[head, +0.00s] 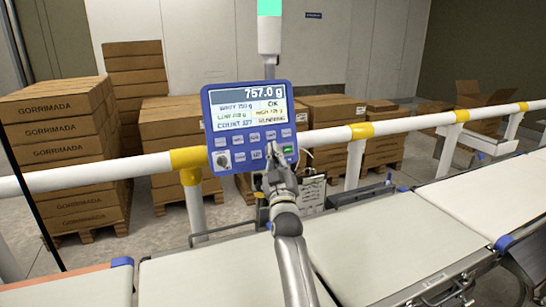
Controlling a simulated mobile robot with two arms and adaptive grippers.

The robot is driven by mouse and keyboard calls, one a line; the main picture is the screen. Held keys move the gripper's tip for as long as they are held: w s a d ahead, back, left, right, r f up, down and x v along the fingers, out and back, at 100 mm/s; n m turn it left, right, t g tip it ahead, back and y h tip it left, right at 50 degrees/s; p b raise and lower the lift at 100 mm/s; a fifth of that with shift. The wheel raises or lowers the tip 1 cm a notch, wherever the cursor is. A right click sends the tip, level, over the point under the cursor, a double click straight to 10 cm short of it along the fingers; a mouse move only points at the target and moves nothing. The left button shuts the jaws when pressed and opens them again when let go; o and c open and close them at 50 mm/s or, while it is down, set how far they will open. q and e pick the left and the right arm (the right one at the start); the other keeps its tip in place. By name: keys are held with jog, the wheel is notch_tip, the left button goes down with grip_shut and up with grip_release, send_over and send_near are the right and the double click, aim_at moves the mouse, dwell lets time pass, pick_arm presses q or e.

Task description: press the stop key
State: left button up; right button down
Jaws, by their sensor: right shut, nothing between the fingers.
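The blue control panel (207,122) stands upright beyond the belt. Its screen (243,97) shows 757.0 g and a line that seems to read RUNNING. Below the screen are rows of small keys, a round knob (222,160) at the lower left and a green key (289,150) at the lower right. My right gripper (271,150) is shut and empty, its tips in front of the lower key row, just left of the green key. It covers part of that row; no stop key can be made out. Whether the tips touch the panel cannot be told. My left gripper is out of view.
A white and yellow rail (322,136) runs across behind the belts. The pale weigher belt (385,235) lies below my right arm, with more belt sections on both sides. A light column (269,35) lit green rises above the panel. Stacked cartons (60,130) stand behind the rail.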

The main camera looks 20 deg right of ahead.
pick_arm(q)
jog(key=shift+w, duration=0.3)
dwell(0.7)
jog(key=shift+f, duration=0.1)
pick_arm(e)
jog(key=shift+w, duration=0.15)
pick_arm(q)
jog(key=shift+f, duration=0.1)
pick_arm(e)
jog(key=shift+w+f, duration=0.1)
jog(key=shift+w, duration=0.15)
pick_arm(q)
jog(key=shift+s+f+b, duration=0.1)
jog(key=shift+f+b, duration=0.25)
jog(key=shift+b, duration=0.25)
pick_arm(e)
jog(key=shift+w+f, duration=0.1)
jog(key=shift+w, duration=0.3)
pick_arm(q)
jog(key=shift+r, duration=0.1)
pick_arm(e)
jog(key=shift+s+r+p, duration=0.25)
jog(key=shift+s+p, duration=0.3)
jog(key=shift+p, duration=0.25)
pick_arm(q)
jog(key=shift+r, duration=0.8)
pick_arm(e)
jog(key=shift+s, duration=0.3)
